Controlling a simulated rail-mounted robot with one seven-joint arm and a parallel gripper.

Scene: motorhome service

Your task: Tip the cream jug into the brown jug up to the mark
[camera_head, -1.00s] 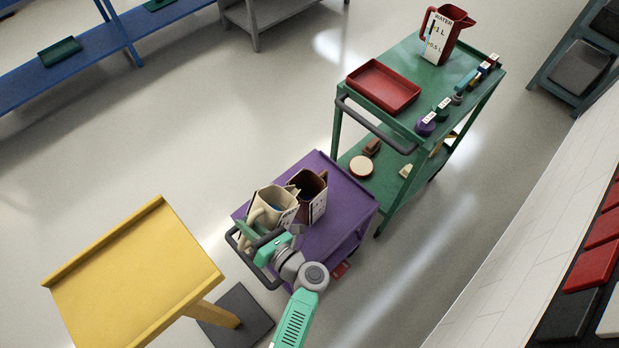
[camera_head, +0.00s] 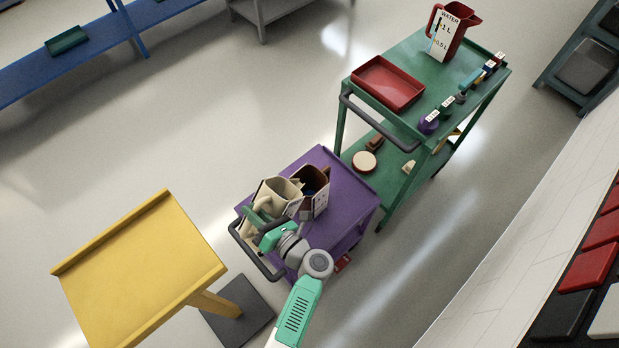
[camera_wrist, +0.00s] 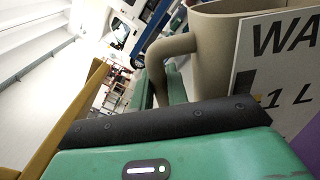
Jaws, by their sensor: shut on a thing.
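The cream jug (camera_head: 271,196) is above the left part of the purple cart, tilted to the right with its rim close to the brown jug. The brown jug (camera_head: 318,181) stands upright on the cart; a white label panel with marks too small to read is on its side. A dark bluish patch shows inside it; I cannot tell the level. My gripper (camera_head: 257,221) is shut on the cream jug's handle at its left side. The wrist view shows the cream jug (camera_wrist: 210,50), its handle and a white label reading "WA" and "1 L" beside my gripper (camera_wrist: 172,92).
The purple cart (camera_head: 345,203) has free room on its right side. A green cart (camera_head: 408,52) behind it holds a red tray (camera_head: 388,84), a red water jug (camera_head: 459,35) and several small labelled items. A yellow stand (camera_head: 140,270) is at the left front.

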